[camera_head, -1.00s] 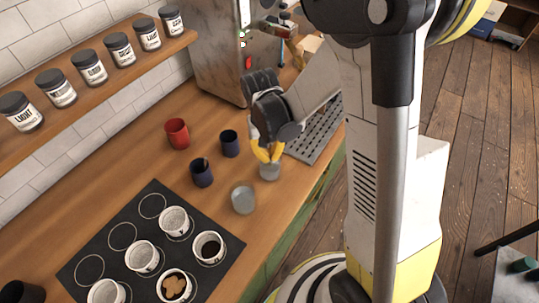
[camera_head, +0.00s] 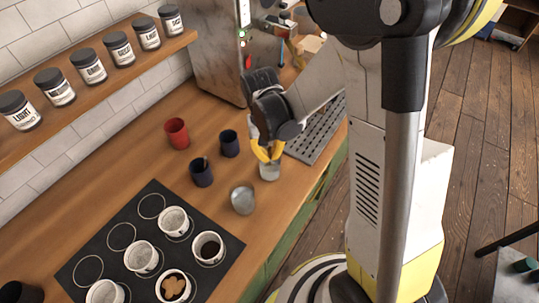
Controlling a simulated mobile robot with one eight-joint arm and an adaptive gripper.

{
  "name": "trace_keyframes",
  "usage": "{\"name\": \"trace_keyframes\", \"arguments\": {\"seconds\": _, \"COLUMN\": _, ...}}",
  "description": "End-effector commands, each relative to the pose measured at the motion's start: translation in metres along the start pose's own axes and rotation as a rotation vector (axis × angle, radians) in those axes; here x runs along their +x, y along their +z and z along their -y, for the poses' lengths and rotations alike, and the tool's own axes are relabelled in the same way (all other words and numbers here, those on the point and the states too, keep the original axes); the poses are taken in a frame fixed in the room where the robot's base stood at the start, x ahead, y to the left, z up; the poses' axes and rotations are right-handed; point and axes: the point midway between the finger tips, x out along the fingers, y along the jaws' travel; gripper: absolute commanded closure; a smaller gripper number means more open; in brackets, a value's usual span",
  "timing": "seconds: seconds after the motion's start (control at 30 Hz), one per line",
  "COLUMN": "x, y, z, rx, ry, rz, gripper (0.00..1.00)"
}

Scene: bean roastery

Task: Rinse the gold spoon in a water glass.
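My gripper (camera_head: 265,154), with yellow fingers, points down at the counter, directly over a grey glass (camera_head: 269,172). The fingertips are at or just above its rim; I cannot tell whether they reach inside. A second grey glass (camera_head: 243,201) stands nearer the black mat. I cannot make out a gold spoon; it may be hidden by the fingers or the glass. A dark blue cup (camera_head: 202,175) has something thin and dark at its mouth, too small to identify. Whether the fingers are shut on anything is unclear.
Another dark blue cup (camera_head: 229,146) and a red cup (camera_head: 177,135) stand left of my gripper. A black mat (camera_head: 94,243) holds several white cups, some with dark contents. A metal machine (camera_head: 216,62) and grating (camera_head: 318,133) lie behind and right. Labelled jars line the shelf.

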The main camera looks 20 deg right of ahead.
Motion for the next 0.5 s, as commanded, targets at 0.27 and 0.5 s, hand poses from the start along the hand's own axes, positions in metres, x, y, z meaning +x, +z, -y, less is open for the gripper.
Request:
{"name": "trace_keyframes", "arguments": {"seconds": 0.27, "x": 0.0009, "y": 0.0000, "z": 0.0001, "rx": 0.000, "ry": 0.000, "rz": 0.000, "gripper": 1.00}}
{"name": "trace_keyframes", "arguments": {"seconds": 0.5, "x": -0.0058, "y": 0.0003, "z": -0.0005, "rx": 0.000, "ry": 0.000, "rz": 0.000, "gripper": 1.00}}
